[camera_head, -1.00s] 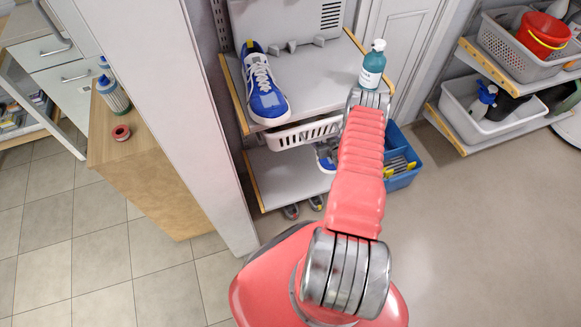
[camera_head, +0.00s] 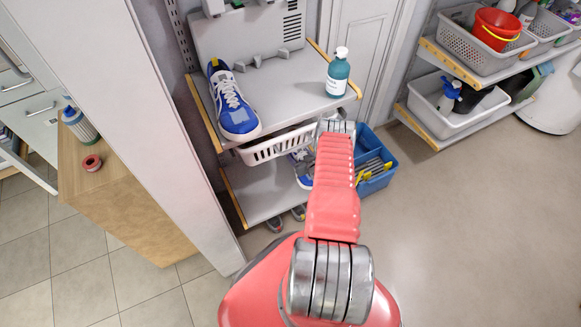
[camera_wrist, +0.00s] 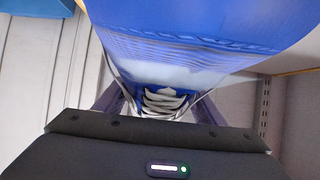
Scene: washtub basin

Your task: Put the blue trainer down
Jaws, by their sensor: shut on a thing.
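A blue trainer with white laces (camera_wrist: 190,60) fills much of the wrist view, very close. My gripper (camera_wrist: 158,106) is shut on it, with one dark finger on each side near the laces. In the head view my gripper is hidden behind my red arm. Part of a blue and white trainer (camera_head: 301,168) shows just left of the arm, by the lower shelf; it is probably the held one, and mostly hidden. A second blue trainer with white laces (camera_head: 236,108) stands on the upper shelf. I cannot tell whether the held trainer touches anything.
The upper shelf (camera_head: 290,88) also bears a teal bottle (camera_head: 338,75). A white basket (camera_head: 274,147) hangs under it, above the lower shelf (camera_head: 258,190). A blue caddy (camera_head: 372,183) stands right of the arm. Dark shoes (camera_head: 274,224) lie below. Floor at right is clear.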

